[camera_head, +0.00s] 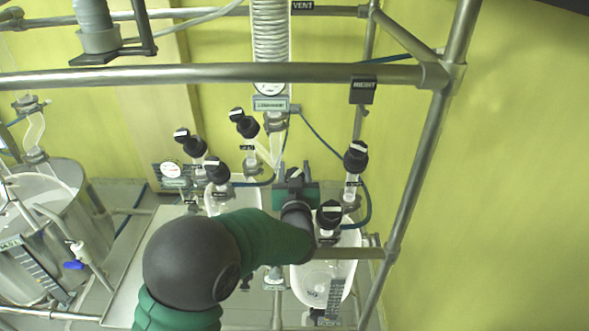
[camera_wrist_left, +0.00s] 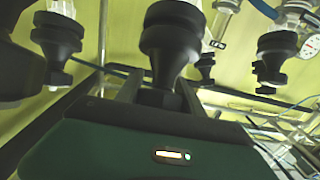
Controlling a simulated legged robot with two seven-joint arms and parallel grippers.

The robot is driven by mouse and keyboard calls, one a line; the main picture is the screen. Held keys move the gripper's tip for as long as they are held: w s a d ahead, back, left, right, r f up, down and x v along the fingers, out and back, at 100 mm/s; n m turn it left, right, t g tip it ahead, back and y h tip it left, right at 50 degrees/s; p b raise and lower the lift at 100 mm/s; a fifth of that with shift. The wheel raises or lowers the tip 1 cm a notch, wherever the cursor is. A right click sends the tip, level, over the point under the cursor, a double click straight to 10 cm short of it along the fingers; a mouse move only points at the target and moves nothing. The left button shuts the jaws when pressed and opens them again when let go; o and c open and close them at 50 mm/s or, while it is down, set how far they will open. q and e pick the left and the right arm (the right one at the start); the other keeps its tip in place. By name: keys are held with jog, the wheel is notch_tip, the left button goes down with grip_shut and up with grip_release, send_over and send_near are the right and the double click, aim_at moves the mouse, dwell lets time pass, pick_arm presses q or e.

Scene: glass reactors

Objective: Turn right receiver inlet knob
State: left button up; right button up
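My left gripper (camera_head: 294,170) reaches in at the center of the head view. Its two fingers stand apart on either side of a black knob (camera_head: 294,176) with a white stripe on top. In the left wrist view this black knob (camera_wrist_left: 172,38) rises between the fingers, its wide part overlapping the fingertips. I cannot tell whether the fingers touch it. The right glass vessel (camera_head: 312,285) is partly behind my arm. Two more black knobs stand by it: one above its top (camera_head: 330,214), one further up (camera_head: 356,157). My right gripper is not in view.
More black knobs (camera_head: 243,122) stand to the left, with a gauge (camera_head: 171,170). A metal rail (camera_head: 200,73) crosses above, and a slanted post (camera_head: 420,160) stands on the right. A large metal-and-glass vessel (camera_head: 75,215) is at far left. The yellow wall side is clear.

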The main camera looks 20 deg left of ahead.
pick_arm(q)
jog(key=c, duration=0.8)
jog(key=shift+d+f+m+h+b, duration=0.1)
jog(key=shift+f+m+h+b, duration=0.1)
jog(key=shift+m+h+b, duration=0.5)
jog(key=m+h+b, duration=0.1)
jog(key=b, duration=0.1)
jog(key=m+h+b, duration=0.3)
jog(key=b, duration=0.1)
jog(key=shift+d+f+m+t+h, duration=0.1)
jog(key=shift+d+m+t+h, duration=0.2)
jog(key=shift+d+m+h, duration=0.1)
jog(key=shift+m+h, duration=0.3)
jog(key=shift+m, duration=0.2)
jog(key=shift+d+r+m+h, duration=0.1)
jog(key=shift+r+m+h, duration=0.1)
jog(key=shift+m+h, duration=0.35)
jog(key=shift+d+r+m+g+h+p, duration=0.2)
jog(key=shift+m+g+h+p, duration=0.4)
jog(key=shift+m+h, duration=0.2)
jog(key=shift+d+m+g+h+p, duration=0.15)
jog(key=shift+m+g+h+p, duration=0.15)
jog(key=shift+m+h+p, duration=0.45)
jog(key=shift+d+f+m+g+h+p, duration=0.15)
jog(key=shift+f+m+g+h+p, duration=0.2)
jog(key=shift+m+p, duration=0.35)
jog(key=shift+r, duration=0.1)
